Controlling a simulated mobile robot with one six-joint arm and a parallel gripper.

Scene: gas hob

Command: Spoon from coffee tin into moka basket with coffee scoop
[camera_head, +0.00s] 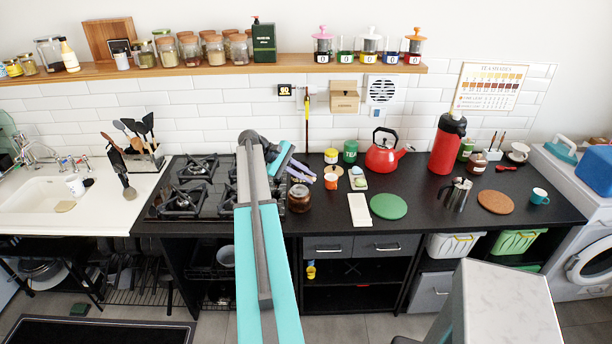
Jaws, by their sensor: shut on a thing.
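My gripper (303,175) is at the end of my turquoise and grey arm, over the counter just right of the hob. It is shut on a thin item, seemingly the coffee scoop, which is too small and partly hidden to make out well. A dark brown jar (299,199), possibly the coffee tin, stands just below the gripper in the picture. I cannot tell whether they touch. A metal moka pot (457,194) stands upright at the right of the counter. I cannot pick out the moka basket with certainty.
A red kettle (383,154) and a red flask (446,145) stand behind. The gas hob (190,190) is left.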

